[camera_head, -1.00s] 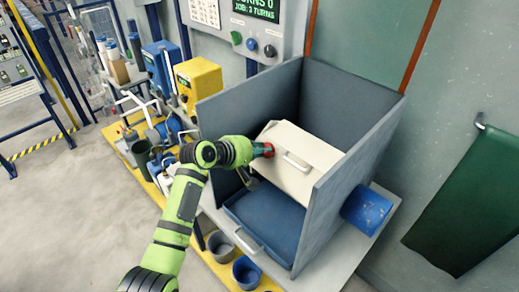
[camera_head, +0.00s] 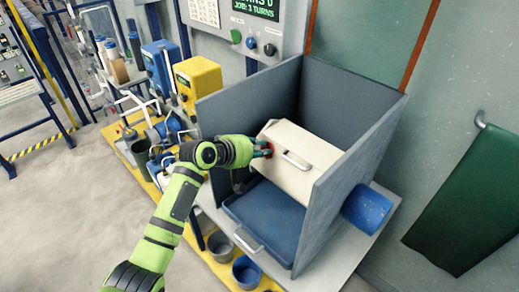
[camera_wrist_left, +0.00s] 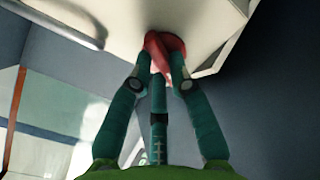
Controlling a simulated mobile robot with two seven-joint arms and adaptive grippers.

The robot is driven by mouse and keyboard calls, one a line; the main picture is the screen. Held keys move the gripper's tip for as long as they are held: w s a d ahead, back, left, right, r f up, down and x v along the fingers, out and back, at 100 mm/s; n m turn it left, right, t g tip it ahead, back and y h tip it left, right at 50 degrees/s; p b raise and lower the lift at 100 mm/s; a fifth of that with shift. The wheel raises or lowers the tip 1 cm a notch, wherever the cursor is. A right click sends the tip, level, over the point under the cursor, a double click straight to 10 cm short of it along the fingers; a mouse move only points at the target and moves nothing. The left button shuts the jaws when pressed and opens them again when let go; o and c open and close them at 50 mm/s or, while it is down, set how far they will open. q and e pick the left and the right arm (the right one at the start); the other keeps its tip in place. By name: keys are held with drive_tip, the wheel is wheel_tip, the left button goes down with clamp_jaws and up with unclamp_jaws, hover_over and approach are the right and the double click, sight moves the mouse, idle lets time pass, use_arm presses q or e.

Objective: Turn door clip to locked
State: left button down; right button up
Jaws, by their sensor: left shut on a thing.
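The red door clip (camera_head: 267,149) sits at the left end of the cream door (camera_head: 307,152), which has a grey bar handle (camera_head: 297,161). In the left wrist view the clip (camera_wrist_left: 157,45) shows as a red knob on a round red base, against the cream panel. My left gripper (camera_head: 262,150) reaches in from the left. Its green-teal fingers (camera_wrist_left: 160,72) are closed around the clip, and they partly hide it. I cannot tell the clip's exact angle. My right gripper is not in view.
Grey walls (camera_head: 345,213) box in the cream door on both sides. A blue tray (camera_head: 262,218) lies below it. A blue cylinder (camera_head: 367,209) sticks out at the right.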

use_arm(q)
drive_tip(key=m, duration=0.3)
drive_tip(key=shift+f+b, duration=0.1)
drive_tip(key=shift+b, duration=0.25)
drive_tip(key=m+b, duration=0.1)
drive_tip(key=m, duration=0.2)
drive_tip(key=shift+f+m, duration=0.1)
drive_tip(key=shift+m, duration=0.2)
drive_tip(key=m+b, duration=0.2)
drive_tip(key=m, duration=0.3)
drive_tip(key=shift+s+m, duration=0.15)
drive_tip(key=shift+m, duration=0.15)
drive_tip(key=shift+b, duration=0.3)
drive_tip(key=c, duration=1.1)
unclamp_jaws()
drive_tip(key=shift+c, duration=0.2)
drive_tip(key=v, duration=1.2)
